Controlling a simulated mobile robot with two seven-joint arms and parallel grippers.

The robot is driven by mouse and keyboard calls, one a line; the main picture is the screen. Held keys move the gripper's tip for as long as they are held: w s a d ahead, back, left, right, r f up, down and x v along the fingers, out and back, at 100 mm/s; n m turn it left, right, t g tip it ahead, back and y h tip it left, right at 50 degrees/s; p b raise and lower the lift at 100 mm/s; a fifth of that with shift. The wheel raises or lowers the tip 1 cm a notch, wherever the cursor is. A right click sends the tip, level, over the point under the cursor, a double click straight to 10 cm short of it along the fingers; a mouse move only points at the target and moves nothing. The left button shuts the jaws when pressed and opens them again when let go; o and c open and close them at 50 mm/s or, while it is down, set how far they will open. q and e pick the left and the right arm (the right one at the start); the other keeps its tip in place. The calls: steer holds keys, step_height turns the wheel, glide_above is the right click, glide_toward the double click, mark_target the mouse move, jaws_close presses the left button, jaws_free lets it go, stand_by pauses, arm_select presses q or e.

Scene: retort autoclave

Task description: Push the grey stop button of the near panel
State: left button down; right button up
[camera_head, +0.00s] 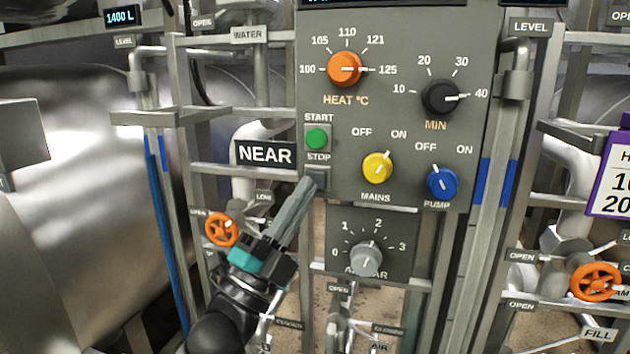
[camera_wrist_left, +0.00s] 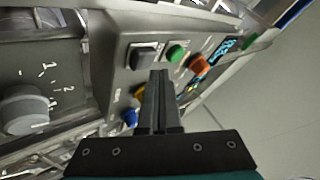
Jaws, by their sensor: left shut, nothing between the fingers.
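The near panel (camera_head: 320,120) is a grey upright box with a NEAR sign (camera_head: 265,153) at its left. Its small grey stop button (camera_head: 319,173) sits under the STOP label, below the green start button (camera_head: 317,139). My left gripper (camera_head: 307,184) is shut and empty, its fingertips at the stop button and covering part of it. In the left wrist view the stop button (camera_wrist_left: 143,53) is a dark grey square beside the green button (camera_wrist_left: 176,53), and the fingertips (camera_wrist_left: 159,76) end just below it. I cannot tell whether they touch. My right gripper is in neither view.
The panel also carries an orange heat knob (camera_head: 345,69), a black minute knob (camera_head: 440,96), a yellow mains knob (camera_head: 377,167) and a blue pump knob (camera_head: 441,182). A grey air knob (camera_head: 366,259) is below. An orange valve wheel (camera_head: 221,229) stands close left of my gripper.

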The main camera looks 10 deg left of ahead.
arm_select(q)
steer(key=shift+w, duration=0.1)
steer(key=shift+w, duration=0.35)
steer(key=shift+w, duration=0.65)
stand_by(1.0)
steer(key=shift+s, duration=0.1)
steer(key=shift+s+p, duration=0.3)
steer(key=shift+s, duration=0.65)
steer(key=shift+s, duration=0.1)
steer(key=s+p, duration=0.1)
steer(key=s, duration=0.3)
steer(key=shift+s+a, duration=0.1)
steer(key=shift+s, duration=0.3)
